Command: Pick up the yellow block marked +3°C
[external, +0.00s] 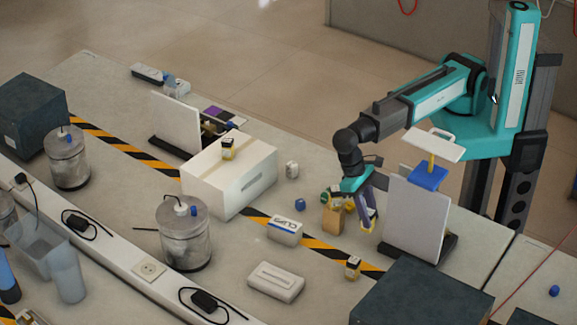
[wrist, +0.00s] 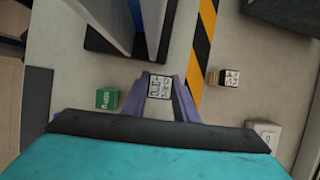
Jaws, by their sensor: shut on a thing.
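My gripper (external: 367,216) points down just left of the upright white panel. Its purple fingers are shut on a small block; in the wrist view, the gripper (wrist: 159,92) has the held block (wrist: 159,87) between its fingertips, showing a white label with a dark border. The label is too small to read. In the external view the fingers hide most of it, with a little yellow showing. I cannot tell if it is clear of the table. Another yellow-and-black block (external: 353,267) stands by the striped tape, also in the wrist view (wrist: 224,78). A third (external: 228,148) sits on the white carton.
The white panel (external: 416,220) stands close to my gripper, with a dark box (external: 420,293) in front. A brown block (external: 332,220) and a green block (wrist: 107,98) are nearby. The carton (external: 215,185), a white-and-blue box (external: 285,231) and a white case (external: 276,282) stand left.

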